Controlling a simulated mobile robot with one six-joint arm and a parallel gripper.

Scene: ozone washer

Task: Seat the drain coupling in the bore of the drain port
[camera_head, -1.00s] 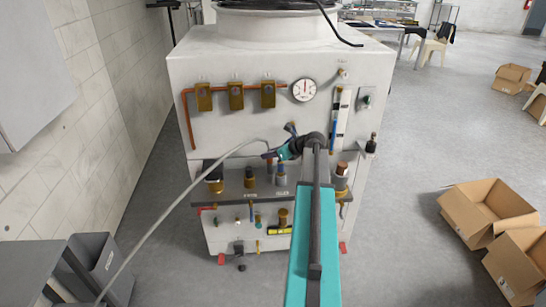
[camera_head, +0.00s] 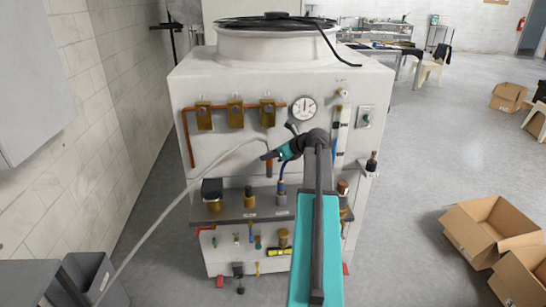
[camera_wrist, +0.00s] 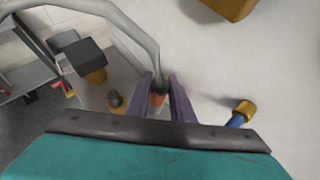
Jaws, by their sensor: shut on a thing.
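My gripper (camera_head: 268,156) is in front of the washer's front panel, above the ledge. Its jaws (camera_wrist: 163,92) are shut on the drain coupling, a small copper-brown piece (camera_wrist: 157,98) at the end of a grey hose (camera_head: 185,192). The coupling also shows below the jaws in the head view (camera_head: 269,169), hanging clear of the ledge. The hose arches up from the jaws and runs down to the lower left. I cannot tell which fitting is the drain port; its bore is not visible.
The washer's ledge (camera_head: 232,219) carries several upright fittings, including a brass one with a black cube top (camera_head: 213,195) and a brass one with a dark top (camera_head: 249,199). A blue tube (camera_head: 282,178) rises beside the gripper. Cardboard boxes (camera_head: 480,228) lie at right.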

